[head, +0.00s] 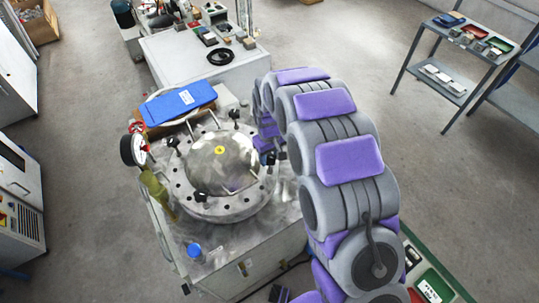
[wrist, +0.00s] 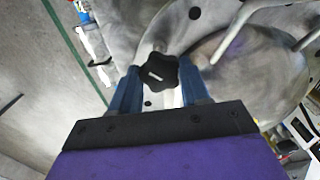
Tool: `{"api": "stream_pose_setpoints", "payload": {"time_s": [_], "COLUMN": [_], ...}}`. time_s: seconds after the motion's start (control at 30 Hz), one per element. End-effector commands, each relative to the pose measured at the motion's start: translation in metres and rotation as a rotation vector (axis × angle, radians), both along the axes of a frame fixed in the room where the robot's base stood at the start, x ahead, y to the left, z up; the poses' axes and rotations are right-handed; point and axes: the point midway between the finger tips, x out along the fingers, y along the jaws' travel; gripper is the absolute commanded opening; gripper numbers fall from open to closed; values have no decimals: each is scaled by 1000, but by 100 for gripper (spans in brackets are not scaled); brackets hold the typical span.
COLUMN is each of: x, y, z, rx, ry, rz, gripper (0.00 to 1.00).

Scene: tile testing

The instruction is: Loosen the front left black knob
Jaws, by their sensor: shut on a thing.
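A round metal lid (head: 220,160) with a shiny dome and a yellow mark sits on the metal bench. I cannot tell from the views which knob's name fits the held one.
A gauge (head: 133,149) and yellow-green valve (head: 157,190) stand left of the lid. A blue case (head: 180,103) lies behind it. A blue cap (head: 194,250) is on the bench's front corner. Curved lid handles (wrist: 235,30) rise near my fingers. The floor left of the bench is clear.

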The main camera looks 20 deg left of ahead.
Motion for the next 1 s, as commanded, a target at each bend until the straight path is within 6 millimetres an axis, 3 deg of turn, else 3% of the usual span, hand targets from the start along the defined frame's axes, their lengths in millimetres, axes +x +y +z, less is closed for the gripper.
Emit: {"api": "stream_pose_setpoints", "payload": {"time_s": [0.37, 1.0], "x": [1, 1], "y": [2, 2], "z": [1, 2], "rx": [1, 2], "ry": [0, -1], "rz": [99, 670], "gripper": [15, 15]}}
